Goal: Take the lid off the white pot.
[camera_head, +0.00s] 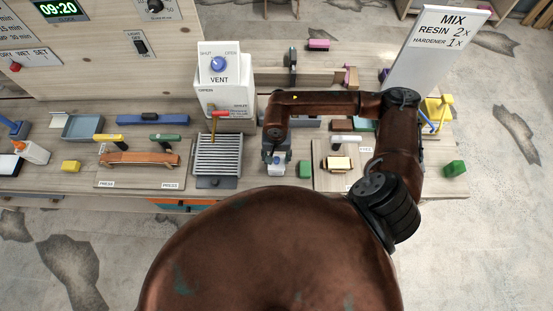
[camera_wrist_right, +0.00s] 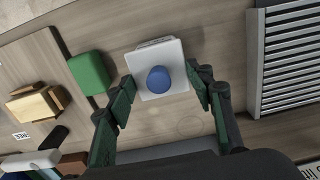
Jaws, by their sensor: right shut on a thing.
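The white pot (camera_head: 277,171) stands near the front edge of the bench, under my right gripper. In the right wrist view the white pot (camera_wrist_right: 147,55) shows from above as a pale square, with a round blue lid (camera_wrist_right: 158,79) in its middle. My right gripper (camera_head: 276,158) points down over it, and in the right wrist view its two fingers (camera_wrist_right: 160,88) are at opposite sides of the white square, shut on it. The fingers partly hide the pot in the head view. I cannot tell if its base touches the bench. My left gripper is out of view.
A green block (camera_head: 305,169) lies just right of the pot. A slatted grey rack (camera_head: 218,155) is on the left, below a white VENT box (camera_head: 229,98). A board with a wooden block (camera_head: 340,163) is on the right. A sign (camera_head: 440,50) stands at the back right.

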